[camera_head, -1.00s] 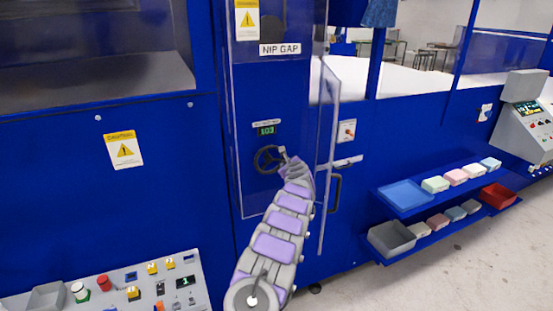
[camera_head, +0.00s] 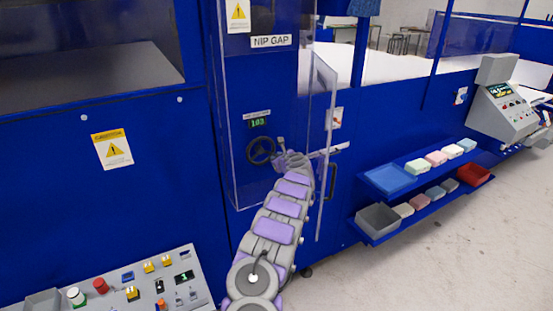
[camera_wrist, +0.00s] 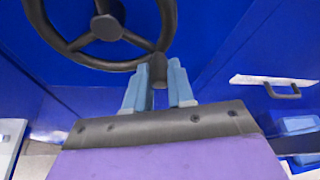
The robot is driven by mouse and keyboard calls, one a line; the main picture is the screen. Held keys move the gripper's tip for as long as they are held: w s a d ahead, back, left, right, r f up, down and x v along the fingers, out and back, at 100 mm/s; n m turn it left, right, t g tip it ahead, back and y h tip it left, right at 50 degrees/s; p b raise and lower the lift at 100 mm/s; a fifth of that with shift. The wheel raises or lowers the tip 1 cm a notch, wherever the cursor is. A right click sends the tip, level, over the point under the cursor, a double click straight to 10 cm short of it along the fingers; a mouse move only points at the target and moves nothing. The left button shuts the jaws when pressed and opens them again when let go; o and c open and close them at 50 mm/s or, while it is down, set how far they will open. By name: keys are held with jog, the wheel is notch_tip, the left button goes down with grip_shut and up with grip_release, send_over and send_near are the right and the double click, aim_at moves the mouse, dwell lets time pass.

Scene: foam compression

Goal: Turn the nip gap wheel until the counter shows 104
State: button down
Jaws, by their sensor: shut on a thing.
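The black nip gap wheel (camera_head: 260,150) is on the blue machine front, under the NIP GAP sign (camera_head: 271,41). The small green counter (camera_head: 259,123) above it appears to read 103. In the wrist view the wheel's rim and spokes (camera_wrist: 105,28) fill the upper left. My gripper (camera_wrist: 160,78) has its blue fingers on both sides of the dark handle knob (camera_wrist: 150,72) at the lower right of the rim, shut on it. In the head view my gripper (camera_head: 281,158) is at the wheel's right side, and its fingers are too small to make out.
A clear hinged door (camera_head: 325,140) stands open just right of my arm. Shelves with a blue tray (camera_head: 389,179), a grey bin (camera_head: 378,221) and a red bin (camera_head: 473,175) are farther right. A button panel (camera_head: 130,285) is at lower left.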

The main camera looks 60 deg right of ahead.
jog(key=c, duration=1.4)
grip_release()
jog(key=shift+f, duration=0.1)
jog(key=o, duration=0.4)
jog(key=shift+d+f, duration=0.1)
jog(key=shift+d, duration=0.15)
jog(key=shift+w+a, duration=0.1)
jog(key=shift+a, duration=0.05)
